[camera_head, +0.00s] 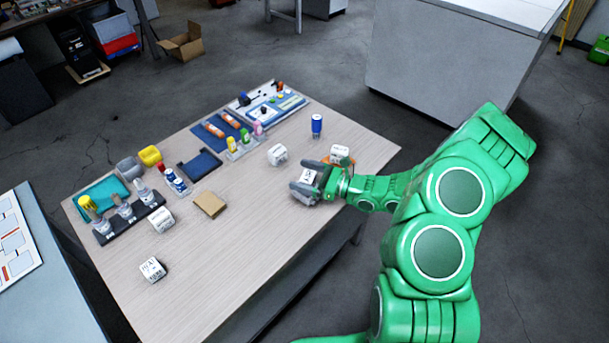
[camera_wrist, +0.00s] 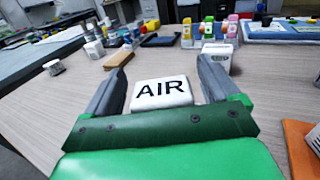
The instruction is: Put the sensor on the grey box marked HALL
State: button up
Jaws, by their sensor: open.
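My gripper (camera_wrist: 160,85) is open low over the table, its two grey fingers on either side of a white block marked AIR (camera_wrist: 162,94). Gaps show between the block and both fingers. The block (camera_head: 308,176) also shows between the fingers in the head view. I cannot make out a grey box marked HALL.
A tan block (camera_head: 210,203) lies left of my gripper. A blue bottle (camera_head: 317,126) stands beyond it. Along the far side are a dark rack of bottles (camera_head: 128,220), a dark blue tray (camera_head: 199,166) and a board with knobs (camera_head: 268,104). The table's (camera_head: 235,260) near part is clear.

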jog(key=shift+r, duration=0.15)
jog(key=v, duration=1.2)
jog(key=s+a+r+n+g+h, duration=0.2)
jog(key=s+a+r+n+g, duration=0.45)
jog(key=r, duration=0.25)
jog(key=s+a+r+n+g+h, duration=0.2)
jog(key=s+a+r+n+g, duration=0.3)
jog(key=s+r+n, duration=0.3)
jog(key=s+d+r+n+t+h, duration=0.1)
jog(key=s+d+r+n+h, duration=0.1)
jog(key=s, duration=0.4)
jog(key=s+d+r+n+t+h, duration=0.1)
jog(key=s+d+r+n+h, duration=0.2)
jog(key=s+d+h, duration=0.3)
jog(key=s+d+r+n+t+h, duration=0.1)
jog(key=s+d+r+n+h, duration=0.2)
jog(key=s, duration=0.5)
jog(key=shift+d+r+h, duration=0.55)
jog(key=shift+d+h, duration=0.25)
jog(key=shift+d, duration=0.25)
